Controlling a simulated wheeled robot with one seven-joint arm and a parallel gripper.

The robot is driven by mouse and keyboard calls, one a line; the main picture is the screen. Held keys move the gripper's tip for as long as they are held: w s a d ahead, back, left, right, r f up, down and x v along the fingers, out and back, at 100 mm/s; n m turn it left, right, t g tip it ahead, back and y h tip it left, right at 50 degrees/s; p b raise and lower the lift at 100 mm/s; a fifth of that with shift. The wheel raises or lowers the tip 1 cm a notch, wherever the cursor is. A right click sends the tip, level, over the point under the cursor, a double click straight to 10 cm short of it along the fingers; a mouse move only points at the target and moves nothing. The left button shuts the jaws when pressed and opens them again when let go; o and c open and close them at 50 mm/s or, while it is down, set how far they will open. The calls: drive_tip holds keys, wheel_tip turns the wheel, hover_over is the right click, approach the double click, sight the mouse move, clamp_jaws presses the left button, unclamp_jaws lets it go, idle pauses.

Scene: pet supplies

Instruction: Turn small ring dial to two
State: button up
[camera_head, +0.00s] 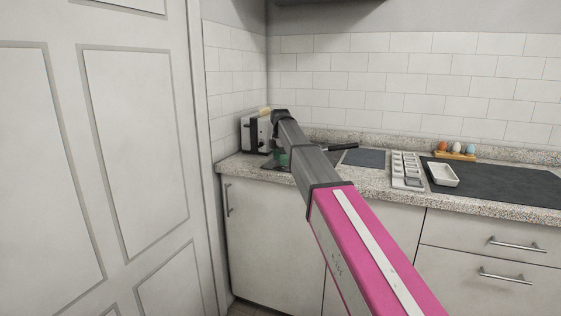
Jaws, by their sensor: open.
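No small ring dial can be made out in this view. A white and black toaster-like appliance (249,134) stands in the corner of the counter, and any dial on it is too small or hidden. My pink and grey arm reaches from the bottom right toward this appliance. Its dark far end is in front of the appliance's right side. My gripper cannot be picked out; the arm hides that spot. A small dark green patch shows beside the arm, and I cannot tell what it belongs to.
The speckled counter (236,165) runs along the tiled wall. A black handle (341,147), a pale tray with compartments (406,168), a white dish (442,174) and egg-like items on a wooden stand (455,155) are to the right. A white door (100,150) fills the left.

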drive_tip(key=shift+f, duration=0.5)
drive_tip(key=c, duration=0.9)
